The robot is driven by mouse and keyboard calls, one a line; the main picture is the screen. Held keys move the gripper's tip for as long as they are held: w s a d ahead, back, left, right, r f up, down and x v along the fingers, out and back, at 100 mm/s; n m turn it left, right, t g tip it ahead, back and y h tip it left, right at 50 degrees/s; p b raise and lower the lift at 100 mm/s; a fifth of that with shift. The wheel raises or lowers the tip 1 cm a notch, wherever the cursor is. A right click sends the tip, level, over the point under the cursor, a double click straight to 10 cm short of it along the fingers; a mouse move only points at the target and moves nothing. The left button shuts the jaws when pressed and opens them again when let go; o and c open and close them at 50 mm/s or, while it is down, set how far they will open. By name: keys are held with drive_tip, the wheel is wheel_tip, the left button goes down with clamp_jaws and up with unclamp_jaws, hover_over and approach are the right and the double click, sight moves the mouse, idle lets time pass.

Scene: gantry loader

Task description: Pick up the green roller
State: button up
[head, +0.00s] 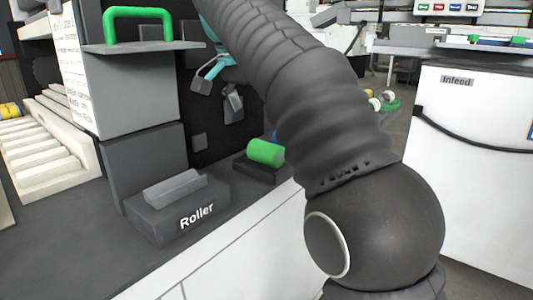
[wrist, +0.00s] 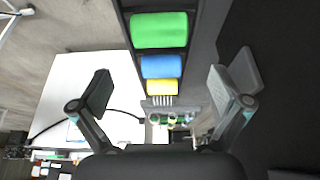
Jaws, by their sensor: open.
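The green roller (head: 264,151) lies on its side in a dark holder (head: 250,168) on the counter, left of my arm in the head view. In the wrist view the green roller (wrist: 159,30) is at the top centre, in a row with a blue roller (wrist: 161,66) and a yellow roller (wrist: 162,87). My gripper (head: 218,94) is open and empty, up and to the left of the green roller in the head view. In the wrist view its two fingers (wrist: 162,85) stand wide apart, on either side of the row.
A grey block labelled Roller (head: 165,220) stands on the counter (head: 85,245) at the front. A dark cabinet with a green handle (head: 141,15) rises behind it. A white cabinet labelled Infeed (head: 465,160) stands at the right, across a gap.

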sight(266, 143)
drive_tip(key=b+x, duration=0.1)
drive_tip(key=x, duration=0.9)
drive_tip(key=shift+f+b, duration=0.1)
drive_tip(key=shift+b, duration=0.3)
drive_tip(key=c, duration=1.1)
